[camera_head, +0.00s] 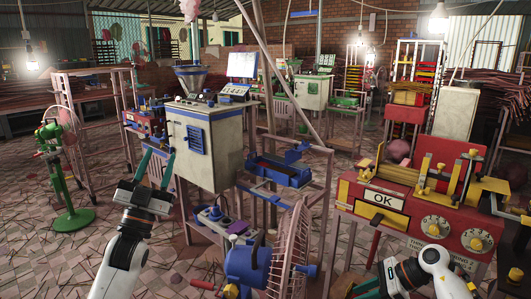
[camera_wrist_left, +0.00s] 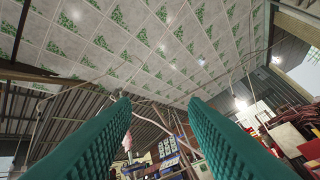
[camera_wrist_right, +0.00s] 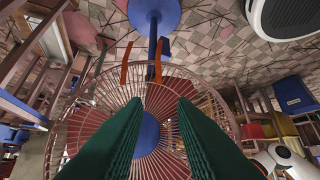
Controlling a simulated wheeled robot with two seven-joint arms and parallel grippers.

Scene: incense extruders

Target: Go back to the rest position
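My left gripper (camera_head: 158,154) points up in front of the white-and-blue cabinet machine in the head view. Its two teal fingers stand apart with nothing between them, as the left wrist view (camera_wrist_left: 158,100) also shows. My right gripper (camera_head: 366,286) is low at the bottom of the head view, pointing left and partly cut off by the frame edge. In the right wrist view (camera_wrist_right: 158,100) its teal fingers are apart and hold nothing. A fan cage with a blue hub (camera_wrist_right: 148,132) shows behind them; I cannot tell how far away it is.
A blue-hubbed fan (camera_head: 246,266) stands between my arms. A red machine marked OK (camera_head: 380,198) is above my right arm. The white cabinet (camera_head: 205,145) stands beyond my left gripper. A green fan (camera_head: 72,218) is at the left, with open tiled floor near it.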

